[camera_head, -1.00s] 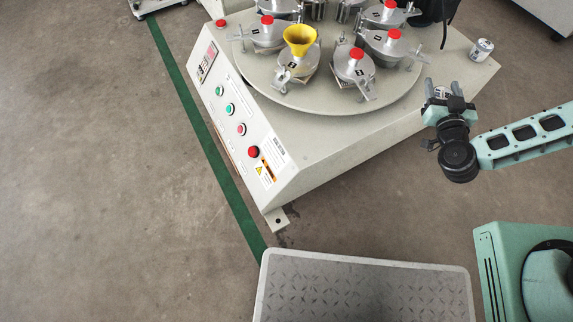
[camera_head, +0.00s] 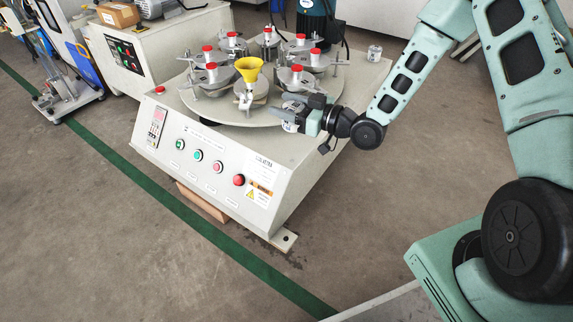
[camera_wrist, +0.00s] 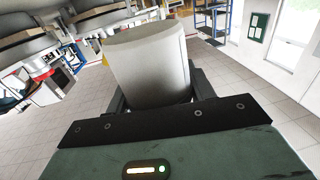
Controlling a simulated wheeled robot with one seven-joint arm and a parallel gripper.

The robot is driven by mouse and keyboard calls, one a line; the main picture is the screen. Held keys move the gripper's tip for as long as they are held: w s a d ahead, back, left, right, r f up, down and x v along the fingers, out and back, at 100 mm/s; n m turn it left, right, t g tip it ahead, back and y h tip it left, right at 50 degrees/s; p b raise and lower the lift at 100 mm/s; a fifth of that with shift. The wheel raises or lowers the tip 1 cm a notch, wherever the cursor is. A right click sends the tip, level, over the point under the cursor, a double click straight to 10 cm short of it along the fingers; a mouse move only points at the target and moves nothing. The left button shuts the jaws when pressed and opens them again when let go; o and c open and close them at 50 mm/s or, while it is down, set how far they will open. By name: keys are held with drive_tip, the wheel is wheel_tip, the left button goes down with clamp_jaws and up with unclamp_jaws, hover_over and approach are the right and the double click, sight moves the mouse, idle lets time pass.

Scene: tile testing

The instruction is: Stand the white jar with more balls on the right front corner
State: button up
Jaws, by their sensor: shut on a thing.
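My gripper (camera_head: 300,112) is shut on a white jar (camera_head: 291,124), which is partly hidden by the fingers in the head view. In the wrist view the white jar (camera_wrist: 150,65) stands between the fingers, its plain pale side facing the camera; no balls can be seen. The gripper holds it by the right front part of the round turntable (camera_head: 200,113); I cannot tell whether the jar touches anything. A second white jar (camera_head: 374,52) with dark marks stands at the back right of the machine top. Its contents are too small to tell.
The sloped front panel (camera_head: 215,165) carries buttons. Bare machine top (camera_head: 350,95) lies right of the turntable. A dark motor (camera_head: 316,20) stands behind.

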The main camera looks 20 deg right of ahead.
drive_tip(key=shift+a+f+n+g+y, duration=0.15)
drive_tip(key=shift+a+n+g+y, duration=0.15)
drive_tip(key=shift+a+y, duration=0.15)
drive_tip(key=shift+s+a+f+b, duration=0.1)
drive_tip(key=shift+a+f+b, duration=0.1)
drive_tip(key=shift+b, duration=0.2)
wheel_tip(320, 180, down, 9)
drive_tip(key=b, duration=0.5)
drive_tip(key=shift+b, duration=0.3)
drive_tip(key=shift+f, duration=0.1)
drive_tip(key=shift+f, duration=0.15)
drive_tip(key=o, duration=1)
drive_tip(key=shift+o, duration=0.2)
